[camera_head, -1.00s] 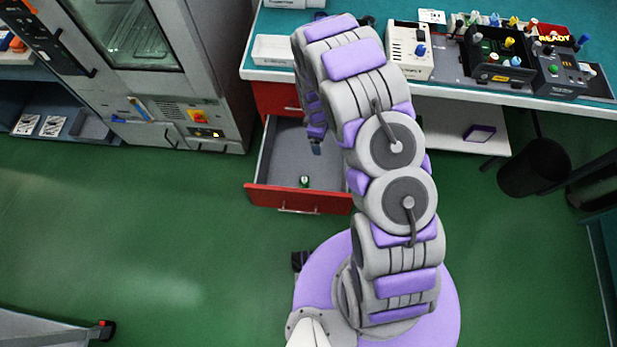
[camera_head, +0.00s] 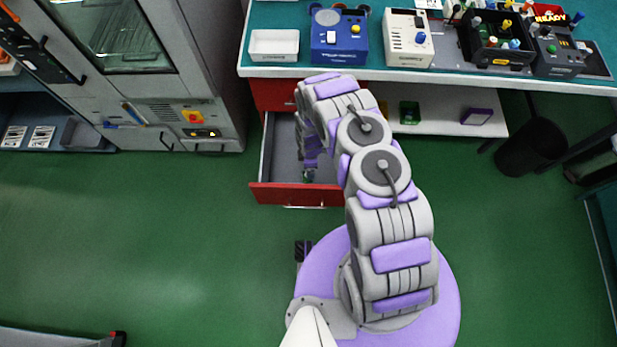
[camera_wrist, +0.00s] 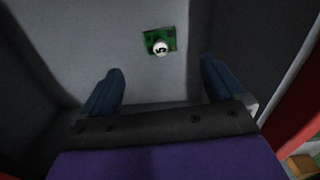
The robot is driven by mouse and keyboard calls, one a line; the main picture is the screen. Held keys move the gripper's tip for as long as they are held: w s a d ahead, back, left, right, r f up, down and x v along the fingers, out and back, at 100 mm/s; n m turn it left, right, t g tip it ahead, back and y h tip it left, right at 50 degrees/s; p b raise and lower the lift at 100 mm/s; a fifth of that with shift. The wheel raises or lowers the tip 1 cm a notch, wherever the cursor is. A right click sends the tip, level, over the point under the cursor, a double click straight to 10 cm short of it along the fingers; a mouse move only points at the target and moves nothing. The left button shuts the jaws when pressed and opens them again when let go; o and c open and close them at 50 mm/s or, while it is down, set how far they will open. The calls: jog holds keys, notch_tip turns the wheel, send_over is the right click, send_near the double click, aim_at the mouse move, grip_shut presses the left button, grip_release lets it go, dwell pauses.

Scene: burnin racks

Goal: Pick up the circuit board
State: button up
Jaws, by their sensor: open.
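A small green circuit board (camera_wrist: 160,41) with a round white part marked with a dark figure lies on the grey floor of an open drawer. In the head view, a bit of the board (camera_head: 308,176) shows just below my gripper (camera_head: 309,166), which is inside the red-fronted drawer (camera_head: 297,195). In the wrist view, my gripper (camera_wrist: 162,88) has its two blue fingers spread wide. The board lies beyond the fingertips, between their lines, and nothing is between the fingers. I cannot tell the exact height of the fingers above the drawer floor.
The drawer walls stand close around my gripper. Above is a workbench (camera_head: 280,72) with a white tray (camera_head: 274,45), a blue device (camera_head: 340,38) and a cream device (camera_head: 408,38). Another green item (camera_head: 409,112) lies on the lower shelf (camera_head: 440,124). The green floor left of the drawer is clear.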

jog(key=f, duration=0.2)
jog(key=f+b, duration=0.1)
jog(key=f, duration=0.3)
jog(key=shift+a, duration=0.4)
jog(key=shift+d+f+b, duration=0.25)
jog(key=shift+f+b, duration=0.15)
jog(key=shift+f, duration=0.4)
jog(key=f+b, duration=0.1)
jog(key=f, duration=0.1)
jog(key=a+f, duration=0.1)
jog(key=f, duration=0.1)
jog(key=shift+f+b, duration=0.35)
jog(key=shift+b, duration=0.05)
jog(key=shift+r, duration=0.1)
jog(key=shift+d, duration=0.15)
jog(key=shift+c, duration=1.4)
jog(key=c, duration=0.9)
jog(key=shift+o, duration=0.2)
